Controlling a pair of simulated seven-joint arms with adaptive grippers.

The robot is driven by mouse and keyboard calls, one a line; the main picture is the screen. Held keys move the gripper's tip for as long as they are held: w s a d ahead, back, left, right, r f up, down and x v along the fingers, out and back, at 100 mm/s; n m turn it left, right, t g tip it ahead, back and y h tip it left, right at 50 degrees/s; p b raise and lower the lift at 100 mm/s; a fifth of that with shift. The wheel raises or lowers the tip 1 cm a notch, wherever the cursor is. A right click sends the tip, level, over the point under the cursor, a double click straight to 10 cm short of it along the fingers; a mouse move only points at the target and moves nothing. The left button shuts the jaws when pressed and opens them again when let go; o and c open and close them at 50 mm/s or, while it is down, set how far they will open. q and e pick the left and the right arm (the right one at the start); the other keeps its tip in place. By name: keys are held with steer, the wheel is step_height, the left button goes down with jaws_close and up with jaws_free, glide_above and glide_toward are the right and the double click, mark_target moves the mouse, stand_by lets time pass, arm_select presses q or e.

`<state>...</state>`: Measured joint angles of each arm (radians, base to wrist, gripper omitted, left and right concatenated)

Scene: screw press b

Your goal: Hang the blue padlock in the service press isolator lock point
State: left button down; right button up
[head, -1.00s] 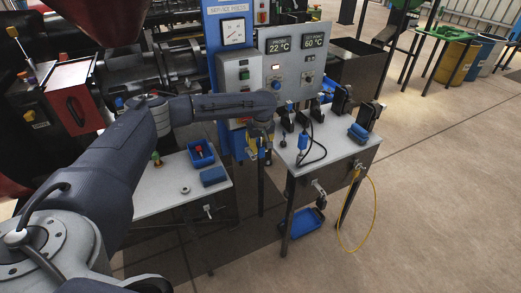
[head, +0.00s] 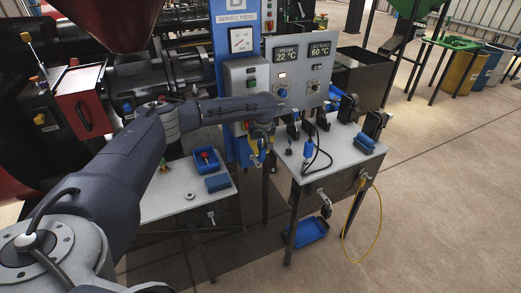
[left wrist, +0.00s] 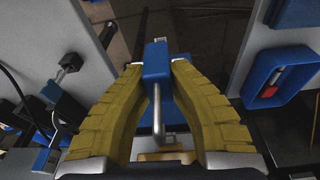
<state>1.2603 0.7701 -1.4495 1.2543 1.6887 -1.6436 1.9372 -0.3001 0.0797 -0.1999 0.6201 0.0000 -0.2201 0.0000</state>
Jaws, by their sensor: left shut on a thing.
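The blue padlock (left wrist: 156,62) shows in the left wrist view with its blue body between the yellow fingertips and its metal shackle pointing toward the wrist. My left gripper (left wrist: 157,72) is shut on it. In the head view my left gripper (head: 260,152) hangs in front of the blue column of the service press (head: 236,20), below the grey button box (head: 246,85). The padlock is too small there to make out clearly. I cannot pick out the isolator lock point; the arm and gripper cover part of the column. My right gripper is not in view.
A left table (head: 165,205) holds a blue tray (head: 210,166) with a red-topped item and a blue block (head: 218,183). A right table (head: 335,165) holds black fixtures and a cable. A blue bin (head: 306,233) and yellow hose (head: 380,215) are below. A dark gap separates the tables.

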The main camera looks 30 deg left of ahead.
arm_select(q)
steer(key=shift+w+a, duration=0.1)
steer(key=shift+a, duration=0.05)
stand_by(0.7)
steer(key=shift+w+a, duration=0.6)
steer(key=shift+a, duration=0.25)
stand_by(0.6)
steer(key=shift+s, duration=0.1)
steer(key=shift+s+d, duration=0.2)
steer(key=shift+d, duration=0.2)
steer(key=shift+w+a, duration=0.15)
steer(key=shift+a, duration=0.05)
stand_by(1.8)
steer(key=shift+w+a, duration=0.15)
steer(key=shift+a, duration=0.05)
steer(key=shift+d, duration=0.2)
steer(key=shift+s+d, duration=0.25)
steer(key=shift+s, duration=0.1)
